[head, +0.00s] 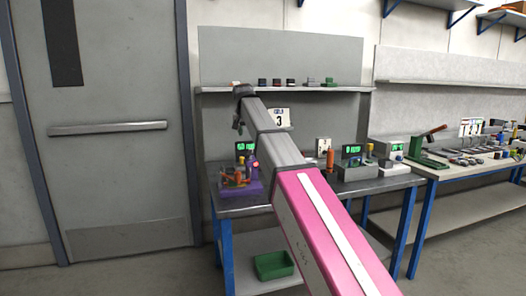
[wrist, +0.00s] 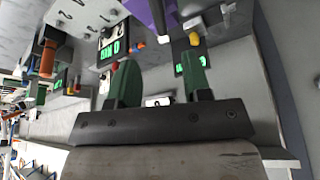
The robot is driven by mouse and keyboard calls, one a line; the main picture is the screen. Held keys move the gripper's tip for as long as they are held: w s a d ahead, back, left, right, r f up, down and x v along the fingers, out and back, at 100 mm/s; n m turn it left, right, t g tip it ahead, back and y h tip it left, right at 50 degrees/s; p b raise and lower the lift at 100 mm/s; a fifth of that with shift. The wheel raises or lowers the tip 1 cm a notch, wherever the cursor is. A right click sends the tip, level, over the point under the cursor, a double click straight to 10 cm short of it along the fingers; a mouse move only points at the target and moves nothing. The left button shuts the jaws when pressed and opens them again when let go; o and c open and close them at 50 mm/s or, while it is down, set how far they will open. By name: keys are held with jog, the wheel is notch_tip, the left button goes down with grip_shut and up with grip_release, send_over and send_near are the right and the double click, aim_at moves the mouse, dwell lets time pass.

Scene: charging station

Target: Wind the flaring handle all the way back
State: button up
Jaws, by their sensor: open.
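I cannot tell for certain which part is the flaring handle. A purple-based device (head: 240,187) with orange and red parts sits at the left end of the near bench; a purple piece also shows at the top edge of the wrist view (wrist: 158,12). A green lever tool (head: 426,158) with a red-tipped handle stands on the right bench. My gripper (wrist: 160,82) has two green fingers spread apart with nothing between them. In the head view my arm reaches over the near bench, and my gripper's end is up near the shelf, small and dark.
The near bench (head: 290,196) also holds an orange-handled tool (head: 330,159) and units with green displays. A shelf (head: 345,89) with small items runs above. A green bin (head: 274,265) is on the lower shelf. A grey door (head: 110,190) stands at left.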

aim_at(249, 152)
jog(key=shift+w+d+f, duration=0.1)
jog(key=shift+w+f, duration=0.15)
jog(key=shift+f, duration=0.3)
jog(key=x, duration=0.9)
jog(key=shift+w+f, duration=0.1)
jog(key=shift+f, duration=0.2)
grip_shut()
